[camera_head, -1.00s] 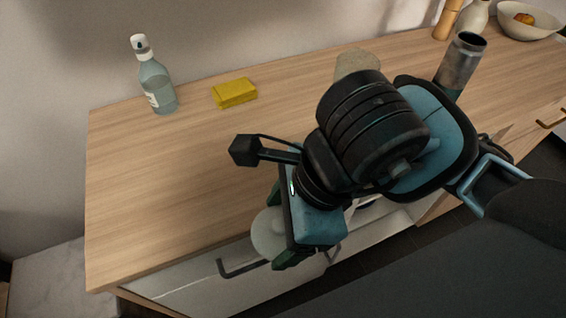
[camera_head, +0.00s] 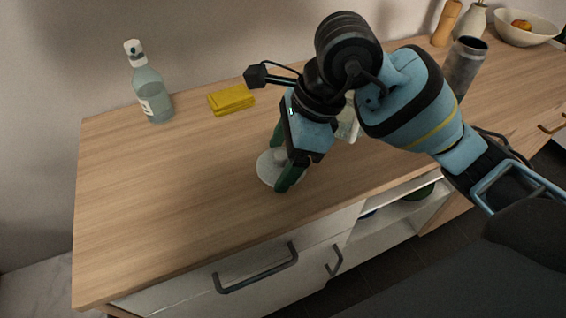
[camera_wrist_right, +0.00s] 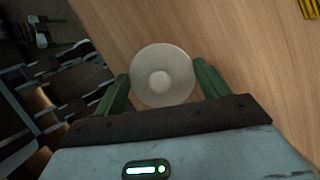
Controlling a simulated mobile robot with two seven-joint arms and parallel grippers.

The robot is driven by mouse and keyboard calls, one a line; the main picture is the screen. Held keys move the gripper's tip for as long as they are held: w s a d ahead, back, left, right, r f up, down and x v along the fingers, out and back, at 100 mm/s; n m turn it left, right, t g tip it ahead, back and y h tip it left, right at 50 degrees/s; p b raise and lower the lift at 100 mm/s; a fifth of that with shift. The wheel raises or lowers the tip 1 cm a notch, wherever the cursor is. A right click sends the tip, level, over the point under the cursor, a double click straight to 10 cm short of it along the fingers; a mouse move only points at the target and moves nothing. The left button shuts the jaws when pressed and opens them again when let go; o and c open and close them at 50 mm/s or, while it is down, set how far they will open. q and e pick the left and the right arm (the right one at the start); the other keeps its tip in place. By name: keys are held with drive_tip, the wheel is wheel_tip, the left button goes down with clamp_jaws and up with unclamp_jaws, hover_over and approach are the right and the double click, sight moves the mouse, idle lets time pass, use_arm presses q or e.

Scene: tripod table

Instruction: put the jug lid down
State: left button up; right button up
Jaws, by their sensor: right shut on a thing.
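The jug lid (camera_head: 266,173) is a pale round disc with a small knob in its middle. My right gripper (camera_head: 283,160) is shut on it, with the green fingers at either side. In the right wrist view the lid (camera_wrist_right: 163,75) shows face-on between the two fingers of the gripper (camera_wrist_right: 162,88). The lid is over the front part of the wooden worktop (camera_head: 150,220); I cannot tell whether it touches the wood. A pale glassy object (camera_head: 349,124), perhaps the jug, is mostly hidden behind my right arm. My left gripper is not in view.
A clear bottle (camera_head: 149,88) and a yellow folded cloth or sponge (camera_head: 231,99) stand at the back left. A metal cylinder (camera_head: 464,66), a wooden mill (camera_head: 446,23) and a fruit bowl (camera_head: 525,30) are at the right. The worktop's left part is clear.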

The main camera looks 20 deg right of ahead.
sight(283, 167)
drive_tip(key=shift+w+d, duration=0.1)
drive_tip(key=shift+w, duration=0.15)
drive_tip(key=shift+w+f, duration=0.15)
drive_tip(key=shift+f, duration=1.65)
drive_tip(key=shift+f, duration=0.15)
drive_tip(key=o, duration=1)
